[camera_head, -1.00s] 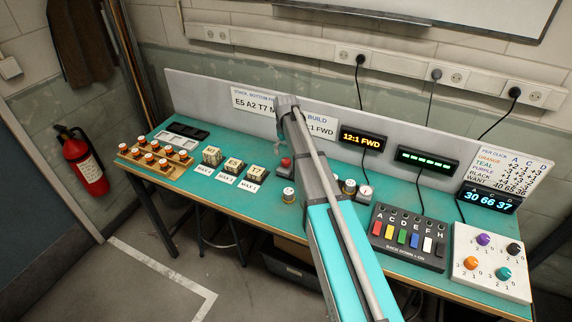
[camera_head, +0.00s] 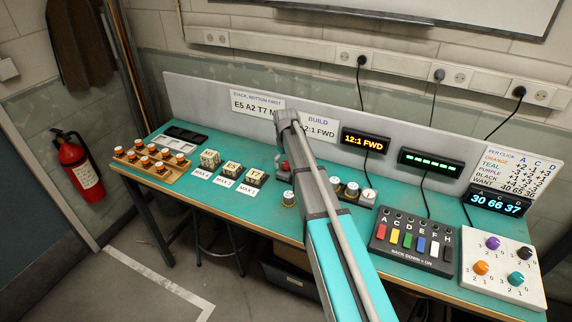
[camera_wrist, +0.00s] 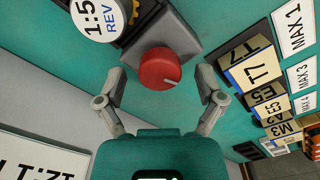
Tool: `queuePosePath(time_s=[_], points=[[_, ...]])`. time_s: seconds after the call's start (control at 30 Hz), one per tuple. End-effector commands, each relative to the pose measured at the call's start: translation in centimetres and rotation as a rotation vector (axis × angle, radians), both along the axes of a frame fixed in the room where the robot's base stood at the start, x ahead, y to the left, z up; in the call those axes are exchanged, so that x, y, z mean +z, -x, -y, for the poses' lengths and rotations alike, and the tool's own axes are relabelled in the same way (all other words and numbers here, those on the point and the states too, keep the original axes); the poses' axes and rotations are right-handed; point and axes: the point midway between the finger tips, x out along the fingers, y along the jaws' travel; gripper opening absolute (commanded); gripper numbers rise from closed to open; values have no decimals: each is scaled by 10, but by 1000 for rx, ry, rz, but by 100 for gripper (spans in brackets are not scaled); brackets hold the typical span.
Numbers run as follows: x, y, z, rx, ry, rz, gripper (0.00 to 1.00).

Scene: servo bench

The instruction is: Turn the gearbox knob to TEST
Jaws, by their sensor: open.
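The red knob (camera_wrist: 160,68) with a white pointer line sits on a dark grey box (camera_wrist: 166,36) in the wrist view. Its line points toward the right of that picture. No TEST lettering is readable. My gripper (camera_wrist: 160,78) is open, with one finger on each side of the knob and gaps showing between fingers and knob. A round cap (camera_wrist: 97,18) marked 1:5 REV is beside the box. In the head view the red knob (camera_head: 284,166) shows partly beside my arm, and my fingers cannot be made out.
Labelled blocks (camera_wrist: 255,72) stand near the box. The head view shows a switch panel (camera_head: 413,243) and a white dial box (camera_head: 502,268) at right, and a wooden rack (camera_head: 150,162) at left. A 12:1 FWD display (camera_head: 366,140) stands behind my arm.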

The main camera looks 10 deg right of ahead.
Motion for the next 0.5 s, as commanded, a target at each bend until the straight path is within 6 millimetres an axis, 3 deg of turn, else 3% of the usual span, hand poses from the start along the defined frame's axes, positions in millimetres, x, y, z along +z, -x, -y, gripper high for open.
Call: queuePosePath(time_s=[0.17, 0.5], points=[[0, 0, 0, 0, 0, 0, 87], [0, 0, 0, 0, 0, 0, 24]])
